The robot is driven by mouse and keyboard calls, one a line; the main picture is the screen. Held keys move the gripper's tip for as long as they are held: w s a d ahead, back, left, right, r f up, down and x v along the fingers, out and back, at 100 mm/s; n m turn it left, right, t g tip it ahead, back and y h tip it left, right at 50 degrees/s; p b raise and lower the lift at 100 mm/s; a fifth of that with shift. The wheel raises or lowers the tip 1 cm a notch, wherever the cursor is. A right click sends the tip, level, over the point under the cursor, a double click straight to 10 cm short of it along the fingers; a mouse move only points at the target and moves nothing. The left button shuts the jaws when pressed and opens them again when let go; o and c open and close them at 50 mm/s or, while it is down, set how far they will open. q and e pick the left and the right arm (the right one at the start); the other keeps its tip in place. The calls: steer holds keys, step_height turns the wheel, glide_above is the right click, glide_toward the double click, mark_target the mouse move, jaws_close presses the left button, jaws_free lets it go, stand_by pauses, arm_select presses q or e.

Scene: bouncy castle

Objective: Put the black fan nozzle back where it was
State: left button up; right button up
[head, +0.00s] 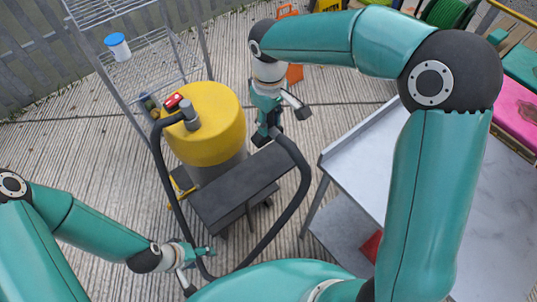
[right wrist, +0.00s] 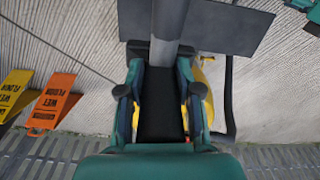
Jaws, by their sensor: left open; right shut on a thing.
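My right gripper (head: 268,132) hangs beside the yellow-topped drum machine (head: 207,125). In the right wrist view, my right gripper (right wrist: 160,105) is shut on the black fan nozzle (right wrist: 160,110). The nozzle is wide at the near end, and a grey tube (right wrist: 166,35) runs on from its far end. In the head view the nozzle is mostly hidden by the gripper. A dark hose (head: 303,180) loops from the drum's top around the black bench (head: 240,185) towards my right gripper. My left gripper (head: 196,268) is open, close to the lower bend of the hose.
A grey-topped table (head: 360,165) stands on the right, with a red thing on its lower shelf. A wire rack (head: 130,60) with a blue-lidded white tub (head: 118,46) stands behind the drum. An orange floor sign (right wrist: 53,101) and a yellow one (right wrist: 15,92) stand nearby.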

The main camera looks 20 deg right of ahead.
step_height(320, 180, down, 14)
stand_by(0.5)
steer(key=shift+b, duration=0.3)
steer(key=o, duration=1.1)
steer(key=shift+c, duration=0.2)
steer(key=shift+r, duration=0.1)
step_height(320, 180, up, 12)
steer(key=shift+f+p, duration=0.1)
steer(key=shift+p, duration=0.25)
